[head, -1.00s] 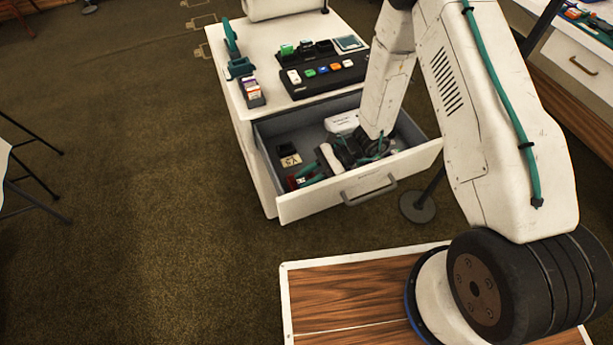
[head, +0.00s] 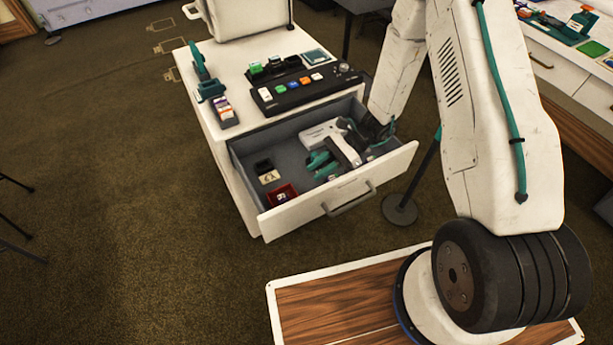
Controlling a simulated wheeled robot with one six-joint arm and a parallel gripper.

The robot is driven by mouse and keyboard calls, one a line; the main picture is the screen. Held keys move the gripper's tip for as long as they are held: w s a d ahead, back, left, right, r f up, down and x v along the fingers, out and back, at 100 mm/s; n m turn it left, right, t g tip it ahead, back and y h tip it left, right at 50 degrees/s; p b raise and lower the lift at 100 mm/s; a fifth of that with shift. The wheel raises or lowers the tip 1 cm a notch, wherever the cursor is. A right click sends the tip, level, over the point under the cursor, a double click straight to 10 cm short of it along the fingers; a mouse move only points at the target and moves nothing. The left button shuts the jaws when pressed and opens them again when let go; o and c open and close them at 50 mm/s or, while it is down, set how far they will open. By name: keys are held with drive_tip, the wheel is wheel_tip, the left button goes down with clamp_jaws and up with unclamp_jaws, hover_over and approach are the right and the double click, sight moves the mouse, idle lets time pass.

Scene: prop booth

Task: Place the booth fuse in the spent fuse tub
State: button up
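A small red tub (head: 282,196) sits in the front left corner of the open drawer, with a small pale item inside that may be the booth fuse; it is too small to be sure. My gripper (head: 321,166) is over the drawer, to the right of and above the red tub and apart from it. Its teal fingers point left from a white crossbar and look a little apart, with nothing visible between them. My wrist hides the drawer's right end.
On the cabinet top are a black button panel (head: 305,89), a teal stand (head: 207,75) and a small card box (head: 224,110). A dark stand base (head: 399,210) is on the floor to the right.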

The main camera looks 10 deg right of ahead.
drive_tip(key=shift+w+d+r, duration=0.1)
drive_tip(key=shift+d, duration=0.2)
drive_tip(key=s+d+r+n+h, duration=0.1)
drive_tip(key=s+r+n+h, duration=0.15)
drive_tip(key=r, duration=0.55)
drive_tip(key=s+d+r+n+h, duration=0.15)
drive_tip(key=r+n, duration=0.25)
drive_tip(key=r, duration=0.5)
drive_tip(key=s+r+n+h, duration=0.2)
drive_tip(key=s+r+n, duration=0.1)
drive_tip(key=r, duration=0.5)
drive_tip(key=s+d+r+n+t+h, duration=0.2)
drive_tip(key=s+d+r+h, duration=0.1)
drive_tip(key=s+r, duration=0.3)
drive_tip(key=s+d+r+n+t+h, duration=0.3)
drive_tip(key=s+r, duration=0.3)
drive_tip(key=s, duration=0.3)
drive_tip(key=shift+s+d+r+h, duration=0.3)
drive_tip(key=shift+d+h, duration=0.1)
drive_tip(key=shift+d, duration=0.4)
drive_tip(key=shift+s, duration=0.1)
idle(1.5)
